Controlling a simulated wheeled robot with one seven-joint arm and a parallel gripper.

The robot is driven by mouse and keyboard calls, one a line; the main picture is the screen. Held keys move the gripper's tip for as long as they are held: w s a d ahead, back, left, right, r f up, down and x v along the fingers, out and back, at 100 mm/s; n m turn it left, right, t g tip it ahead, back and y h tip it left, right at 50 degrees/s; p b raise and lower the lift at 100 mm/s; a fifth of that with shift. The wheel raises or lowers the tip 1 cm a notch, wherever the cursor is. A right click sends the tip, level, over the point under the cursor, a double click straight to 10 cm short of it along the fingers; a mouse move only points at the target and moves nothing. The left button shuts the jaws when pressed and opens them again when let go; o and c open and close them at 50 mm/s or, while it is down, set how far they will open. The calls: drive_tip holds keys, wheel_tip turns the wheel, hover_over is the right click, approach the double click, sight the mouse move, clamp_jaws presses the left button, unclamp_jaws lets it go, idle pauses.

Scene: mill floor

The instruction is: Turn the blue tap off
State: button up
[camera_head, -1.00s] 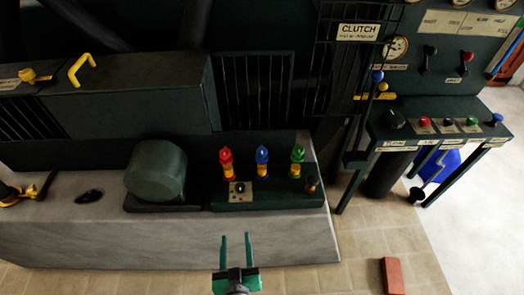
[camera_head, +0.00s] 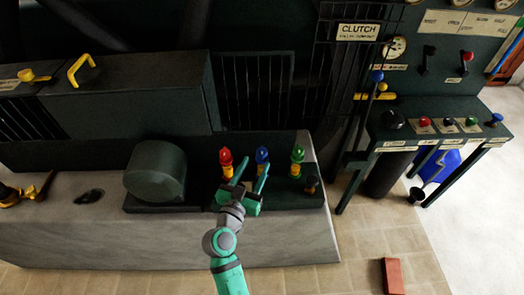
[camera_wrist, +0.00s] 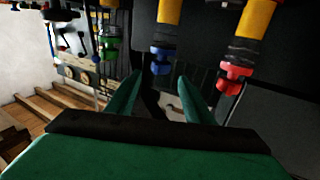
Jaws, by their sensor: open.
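The blue tap (camera_head: 262,154) stands on a dark green block, between the red tap (camera_head: 226,157) and the green tap (camera_head: 298,154). My gripper (camera_head: 253,165) is open, its teal fingers reaching up over the block just in front of the blue tap, whose lower part they partly hide. In the wrist view the blue tap's head (camera_wrist: 160,58) hangs upside down, just beyond the gap between the open fingertips (camera_wrist: 159,80). The wrist view also shows the red tap (camera_wrist: 234,76) to the right and the green tap (camera_wrist: 109,38) to the left. I cannot tell whether the fingers touch the blue tap.
A dark knob (camera_head: 311,184) sits at the block's right end, near the green tap. A large grey-green cylinder (camera_head: 155,171) stands left of the block. A console (camera_head: 440,120) with buttons and levers is at right. A red brick (camera_head: 393,276) lies on the open floor.

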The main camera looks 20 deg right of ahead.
sight(260, 155)
drive_tip(key=x, duration=0.7)
drive_tip(key=shift+w+d, duration=0.2)
drive_tip(key=shift+w, duration=0.1)
drive_tip(key=c, duration=1)
